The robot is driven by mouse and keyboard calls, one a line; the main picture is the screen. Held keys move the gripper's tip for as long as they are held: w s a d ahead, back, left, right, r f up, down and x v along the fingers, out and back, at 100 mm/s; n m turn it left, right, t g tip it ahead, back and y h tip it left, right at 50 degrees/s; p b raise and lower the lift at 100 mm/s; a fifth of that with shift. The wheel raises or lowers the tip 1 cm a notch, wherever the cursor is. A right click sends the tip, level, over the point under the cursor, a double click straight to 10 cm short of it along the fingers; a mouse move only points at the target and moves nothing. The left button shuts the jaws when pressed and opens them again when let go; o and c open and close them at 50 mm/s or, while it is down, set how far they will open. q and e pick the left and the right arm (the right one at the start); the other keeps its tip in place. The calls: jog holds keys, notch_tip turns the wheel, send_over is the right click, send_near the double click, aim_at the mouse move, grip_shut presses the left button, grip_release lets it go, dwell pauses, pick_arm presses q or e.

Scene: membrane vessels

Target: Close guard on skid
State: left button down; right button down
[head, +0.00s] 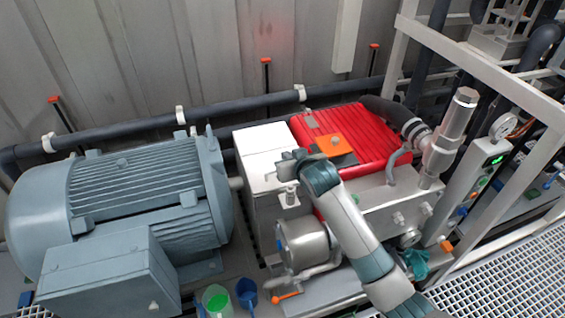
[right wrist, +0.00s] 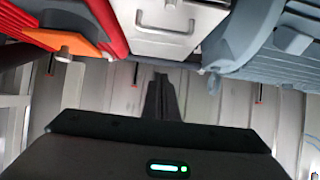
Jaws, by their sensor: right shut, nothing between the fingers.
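The skid carries a blue-grey motor (head: 130,205) on the left and a red-topped pump (head: 360,135) on the right. Between them stands a grey box with a white lid-like panel (head: 262,138), which looks like the guard. In the right wrist view the white panel (right wrist: 165,42) shows a bar handle (right wrist: 166,22). Whether the panel is fully down I cannot tell. My right gripper (head: 284,163) is shut and empty, in front of the panel's near right edge in the head view. In the right wrist view its dark fingers (right wrist: 161,95) are together. My left gripper is out of view.
An orange plate (head: 332,148) lies on the red cover. A dark pipe (head: 120,128) runs along the back wall. A white frame and a control post (head: 478,180) stand at right.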

jog(key=p+x, duration=0.1)
jog(key=x, duration=0.6)
jog(key=shift+w, duration=0.1)
jog(key=shift+s+d+f+p, duration=0.1)
jog(key=shift+s+f+p, duration=0.1)
jog(key=shift+f+p, duration=0.3)
jog(key=shift+s+f+p, duration=0.2)
jog(key=shift+f+p, duration=0.1)
jog(key=shift+f, duration=0.4)
jog(key=shift+s+d+f, duration=0.1)
jog(key=shift+s+f, duration=0.15)
jog(key=shift+f, duration=0.55)
jog(key=shift+s+f+t+b, duration=0.15)
jog(key=shift+f+t+b, duration=0.05)
jog(key=shift+f+b, duration=0.35)
jog(key=shift+s+f+t+b, duration=0.2)
jog(key=shift+f+b, duration=0.2)
jog(key=shift+b, duration=0.15)
jog(key=shift+s+d, duration=0.1)
